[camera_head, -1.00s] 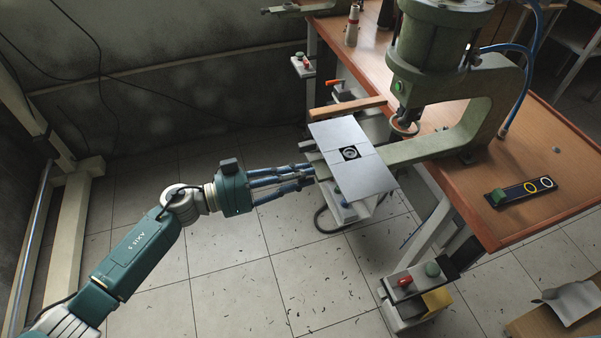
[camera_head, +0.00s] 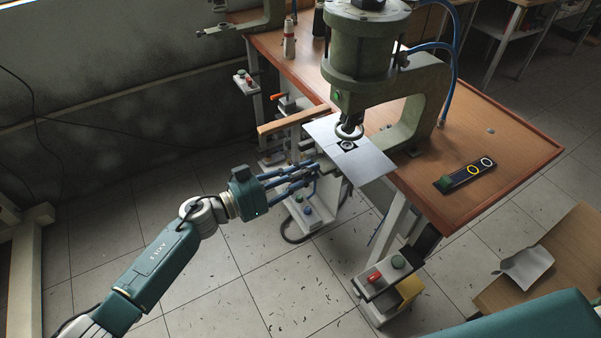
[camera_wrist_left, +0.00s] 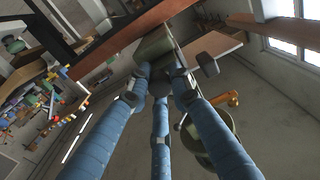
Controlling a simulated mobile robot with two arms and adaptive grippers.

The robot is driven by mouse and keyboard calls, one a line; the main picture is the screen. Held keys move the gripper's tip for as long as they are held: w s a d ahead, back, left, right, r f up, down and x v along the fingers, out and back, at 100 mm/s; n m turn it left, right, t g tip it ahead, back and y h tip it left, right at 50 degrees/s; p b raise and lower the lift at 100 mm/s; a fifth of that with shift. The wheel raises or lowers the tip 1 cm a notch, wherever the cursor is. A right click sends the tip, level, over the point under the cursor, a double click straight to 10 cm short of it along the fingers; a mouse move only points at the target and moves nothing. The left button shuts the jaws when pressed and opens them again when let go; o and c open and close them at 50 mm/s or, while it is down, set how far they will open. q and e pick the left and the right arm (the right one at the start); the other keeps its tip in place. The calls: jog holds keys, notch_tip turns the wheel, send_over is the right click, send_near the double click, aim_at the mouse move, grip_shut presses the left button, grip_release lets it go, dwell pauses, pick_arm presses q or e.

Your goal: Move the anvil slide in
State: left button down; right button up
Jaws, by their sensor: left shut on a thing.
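In the left wrist view the fingers (camera_wrist_left: 160,85) close around a dark and green part. My right gripper is not in view.
A wooden bar (camera_head: 293,119) sticks out left of the plate. Control boxes with buttons (camera_head: 386,275) stand below the bench's front edge.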

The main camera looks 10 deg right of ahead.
pick_arm(q)
jog(key=c, duration=1.6)
grip_release()
jog(key=shift+w+d+r, duration=0.15)
jog(key=shift+r, duration=0.4)
jog(key=shift+o, duration=0.2)
jog(key=shift+f, duration=0.15)
jog(key=shift+s+a+f, duration=0.2)
jog(key=shift+a, duration=0.15)
jog(key=v, duration=1.1)
jog(key=shift+a+r, duration=0.15)
jog(key=shift+r, duration=0.05)
jog(key=shift+w+f, duration=0.1)
jog(key=shift+w, duration=0.05)
